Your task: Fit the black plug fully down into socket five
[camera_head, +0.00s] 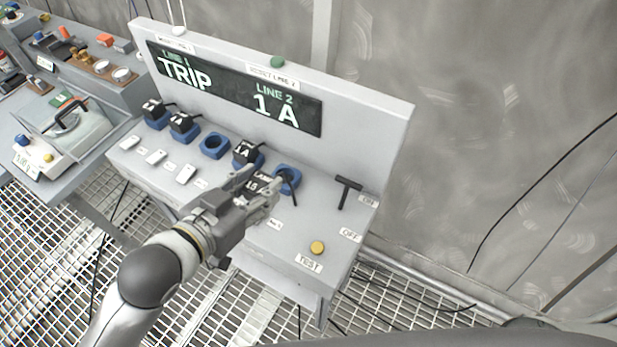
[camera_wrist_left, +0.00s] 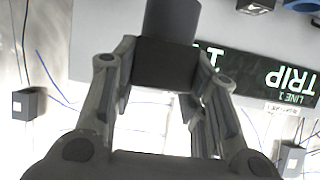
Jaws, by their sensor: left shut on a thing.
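My left gripper (camera_head: 258,200) is shut on a black plug (camera_head: 259,182) with white lettering and holds it at the front left of socket five (camera_head: 288,175). Socket five is the blue ring at the right end of the row. The plug overlaps its left side in the head view, and I cannot tell whether they touch. A dark cord hangs across the ring's front. In the left wrist view the plug (camera_wrist_left: 165,64) is a dark block between the fingers. The socket is not visible there. My right gripper is not in view.
Black plugs stand in the first (camera_head: 154,111), second (camera_head: 182,122) and fourth (camera_head: 246,151) blue sockets; the third socket (camera_head: 214,145) is empty. A black T-handle (camera_head: 347,190) and yellow TEST button (camera_head: 317,247) are right. The display (camera_head: 235,88) reads TRIP and 1 A.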

